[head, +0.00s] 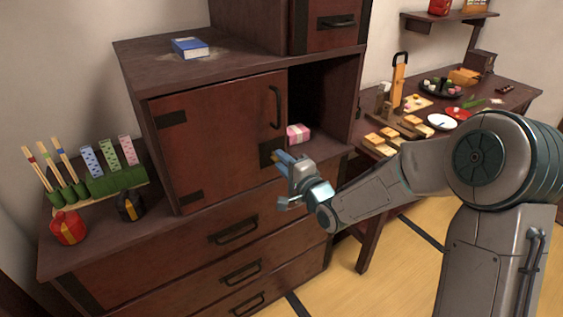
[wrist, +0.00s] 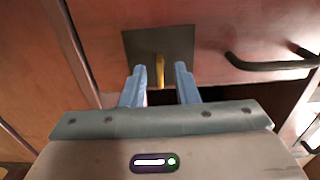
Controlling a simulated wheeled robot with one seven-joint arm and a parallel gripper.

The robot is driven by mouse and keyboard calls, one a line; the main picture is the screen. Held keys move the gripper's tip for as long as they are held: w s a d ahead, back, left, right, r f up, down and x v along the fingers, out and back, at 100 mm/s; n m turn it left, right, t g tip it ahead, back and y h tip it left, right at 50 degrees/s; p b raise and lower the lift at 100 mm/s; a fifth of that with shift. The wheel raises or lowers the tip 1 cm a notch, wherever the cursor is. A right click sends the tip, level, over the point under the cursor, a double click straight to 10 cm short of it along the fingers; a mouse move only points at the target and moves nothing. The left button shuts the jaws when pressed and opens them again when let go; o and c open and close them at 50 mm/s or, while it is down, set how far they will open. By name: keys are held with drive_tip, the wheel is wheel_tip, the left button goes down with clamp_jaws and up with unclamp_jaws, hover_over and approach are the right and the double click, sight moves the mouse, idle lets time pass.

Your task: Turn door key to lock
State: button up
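The brass door key (wrist: 159,72) sticks out of a dark square lock plate (wrist: 182,42) in the wrist view. The plate also shows on the lower right corner of the red-brown cabinet door (head: 215,135) in the head view, where I cannot make out the key. My gripper (head: 281,180) is in front of the door near the plate. In the wrist view my gripper (wrist: 159,84) is open, with one blue finger on each side of the key and a gap to both. The door looks shut, its black handle (head: 276,107) near its right edge.
An open compartment right of the door holds a pink wrapped box (head: 298,133). A blue book (head: 189,47) lies on the cabinet top. A red pot (head: 68,227) and a black pot (head: 130,205) stand at the left. A low table with food is at the right.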

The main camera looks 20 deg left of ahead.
drive_tip(key=shift+w+a, duration=0.3)
drive_tip(key=shift+a, duration=0.05)
clamp_jaws()
